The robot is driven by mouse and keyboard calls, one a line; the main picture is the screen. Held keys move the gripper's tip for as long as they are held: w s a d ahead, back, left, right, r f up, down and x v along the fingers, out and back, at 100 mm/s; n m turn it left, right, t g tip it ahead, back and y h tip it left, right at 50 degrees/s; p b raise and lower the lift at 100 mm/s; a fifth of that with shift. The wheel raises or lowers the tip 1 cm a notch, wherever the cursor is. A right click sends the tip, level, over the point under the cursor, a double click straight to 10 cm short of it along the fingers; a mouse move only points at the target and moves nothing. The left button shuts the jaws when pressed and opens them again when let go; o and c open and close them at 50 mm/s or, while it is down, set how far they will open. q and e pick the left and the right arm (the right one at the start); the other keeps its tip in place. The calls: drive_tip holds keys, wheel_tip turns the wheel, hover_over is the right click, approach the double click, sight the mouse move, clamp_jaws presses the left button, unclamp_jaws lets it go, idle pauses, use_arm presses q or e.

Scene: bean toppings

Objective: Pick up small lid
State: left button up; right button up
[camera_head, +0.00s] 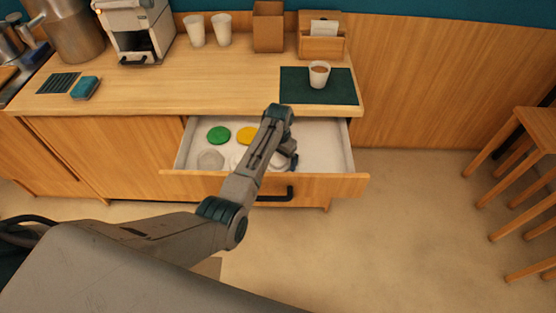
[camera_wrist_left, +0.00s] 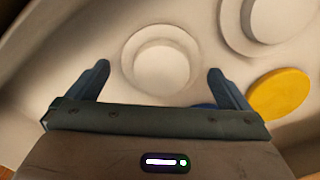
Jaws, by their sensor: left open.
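In the left wrist view a small round white lid (camera_wrist_left: 161,67) with a raised centre lies on the pale drawer floor. My left gripper (camera_wrist_left: 158,68) is open and empty, with one finger on each side of this lid in the picture; the gap in height is hard to judge. A larger white round lid (camera_wrist_left: 262,22) is at the upper right. A yellow lid (camera_wrist_left: 280,95) lies at the right, with a bit of blue showing behind the gripper. In the head view the left gripper (camera_head: 284,160) reaches down into the open drawer, partly hidden by its arm.
The open drawer (camera_head: 325,145) also holds a green lid (camera_head: 219,135) and a pale lid (camera_head: 210,160); its right part is bare. The counter (camera_head: 190,92) above carries a cup (camera_head: 319,75) on a dark mat (camera_head: 342,92). Wooden stools (camera_head: 515,165) stand at the right.

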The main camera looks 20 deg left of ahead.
use_arm(q)
drive_tip(key=shift+f, duration=0.35)
drive_tip(key=c, duration=0.9)
drive_tip(key=shift+c, duration=0.2)
